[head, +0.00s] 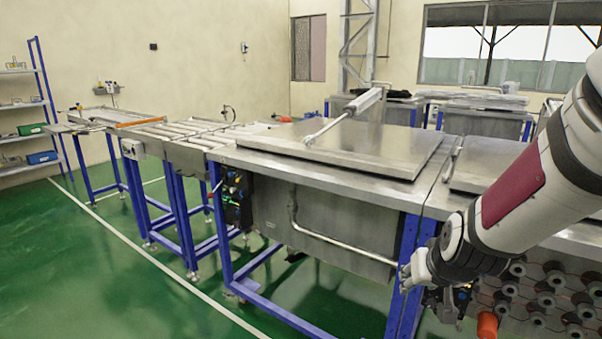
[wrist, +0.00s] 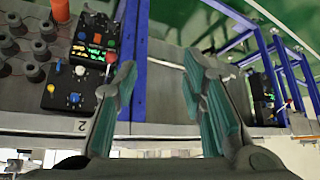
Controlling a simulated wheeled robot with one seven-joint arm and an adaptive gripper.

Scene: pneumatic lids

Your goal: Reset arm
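My arm comes in from the right of the head view, and my gripper (head: 428,293) hangs low in front of the steel machine, at its blue legs. In the wrist view my gripper (wrist: 160,70) has its two fingers wide apart with nothing between them. The machine's large steel lid (head: 340,145) lies flat on its top, with a pneumatic cylinder (head: 358,108) joined to it. A second lid (head: 480,165) is partly hidden by my arm.
A control box (wrist: 90,35) with buttons and a box with a blue knob (wrist: 75,85) show beside my gripper. An orange object (head: 487,326) is just right of it. A roller conveyor (head: 185,135) runs left; green floor (head: 110,290) is clear at lower left.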

